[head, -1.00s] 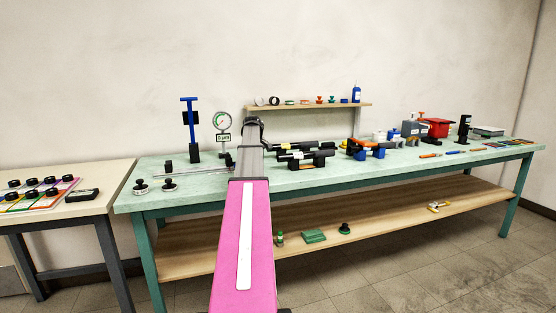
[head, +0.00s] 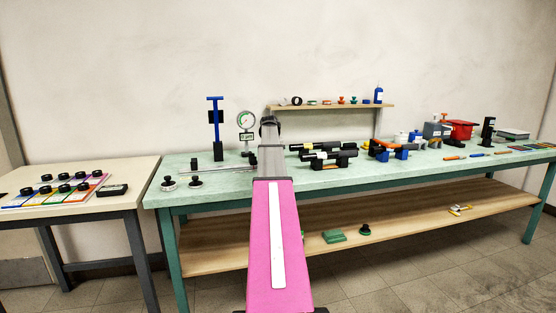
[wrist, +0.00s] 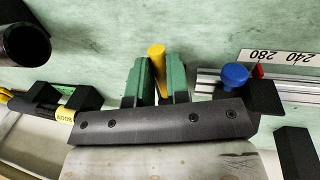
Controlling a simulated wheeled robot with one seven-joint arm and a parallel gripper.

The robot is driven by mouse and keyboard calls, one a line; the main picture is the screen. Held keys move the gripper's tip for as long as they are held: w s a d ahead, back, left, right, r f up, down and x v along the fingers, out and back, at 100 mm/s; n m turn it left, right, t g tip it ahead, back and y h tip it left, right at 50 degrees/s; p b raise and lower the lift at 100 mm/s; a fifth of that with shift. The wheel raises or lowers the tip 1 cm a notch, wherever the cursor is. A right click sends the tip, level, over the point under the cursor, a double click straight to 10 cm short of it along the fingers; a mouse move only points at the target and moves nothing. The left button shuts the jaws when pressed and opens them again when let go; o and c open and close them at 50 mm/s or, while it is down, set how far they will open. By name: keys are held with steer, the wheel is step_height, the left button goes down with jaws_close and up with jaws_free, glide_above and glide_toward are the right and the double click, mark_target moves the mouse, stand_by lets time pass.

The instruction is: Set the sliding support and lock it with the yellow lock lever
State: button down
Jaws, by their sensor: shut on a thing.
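In the wrist view my gripper (wrist: 156,85) has two green fingers shut on a yellow lever (wrist: 157,62), which stands up between them. What the lever is attached to is hidden behind the dark body of my gripper. To the right, a silver rail (wrist: 299,87) carries a black block (wrist: 266,95) with a blue knob (wrist: 235,75) and a small red pointer beside a scale marked 280 and 240. I cannot tell whether this block is the sliding support. In the head view my arm hides the gripper and the lever.
In the wrist view, black cylinders (wrist: 24,45) lie left of my gripper. A side table (head: 80,205) stands left.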

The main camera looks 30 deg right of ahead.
stand_by(0.4)
steer(key=c, duration=1.1)
jaws_free()
step_height(320, 180, up, 11)
steer(key=a, duration=0.2)
steer(key=shift+w+f, duration=0.15)
steer(key=shift+w, duration=0.2)
steer(key=shift+s, duration=0.1)
